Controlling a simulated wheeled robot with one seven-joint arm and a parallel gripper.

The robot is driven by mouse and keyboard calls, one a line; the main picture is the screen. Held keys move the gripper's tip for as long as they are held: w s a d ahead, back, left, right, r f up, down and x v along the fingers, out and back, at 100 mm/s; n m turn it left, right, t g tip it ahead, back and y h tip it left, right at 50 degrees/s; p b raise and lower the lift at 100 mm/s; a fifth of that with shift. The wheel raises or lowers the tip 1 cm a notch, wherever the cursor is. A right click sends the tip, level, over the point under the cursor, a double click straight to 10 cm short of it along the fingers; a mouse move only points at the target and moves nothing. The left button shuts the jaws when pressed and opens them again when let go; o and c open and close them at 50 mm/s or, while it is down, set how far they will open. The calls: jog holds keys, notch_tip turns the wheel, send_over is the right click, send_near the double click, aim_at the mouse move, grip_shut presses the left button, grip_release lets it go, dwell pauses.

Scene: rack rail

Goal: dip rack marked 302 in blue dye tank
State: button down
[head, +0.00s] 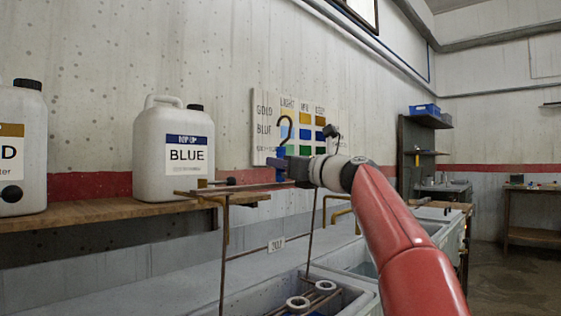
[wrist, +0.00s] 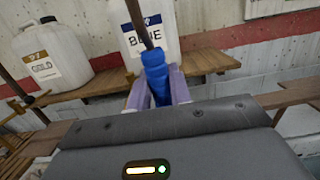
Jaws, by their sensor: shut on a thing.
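My gripper (head: 284,168) is shut on the blue sleeve of the rack's hook, which also shows between the jaws in the wrist view (wrist: 155,75). The rack (head: 240,188) hangs below, with a top bar, two long rods and a small tag (head: 276,244); the tag's number is too small to read surely. Ring-shaped pieces (head: 298,304) show low at the rack's bottom, over or inside the near tank (head: 352,300); I cannot tell which. A white jug marked BLUE (head: 172,150) stands on the shelf behind. The dye in the near tank is mostly hidden.
A jug marked GOLD (wrist: 50,60) stands left on the wooden shelf (head: 100,212). A colour chart (head: 300,125) hangs on the wall. Another tank (head: 365,268) lies beyond the near one, with brass-coloured brackets (head: 340,212) behind. Open floor is at the right.

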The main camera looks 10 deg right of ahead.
notch_tip(320, 180, down, 15)
jog(key=b, duration=1.1)
jog(key=shift+b, duration=0.35)
jog(key=shift+r, duration=0.15)
dwell(2.3)
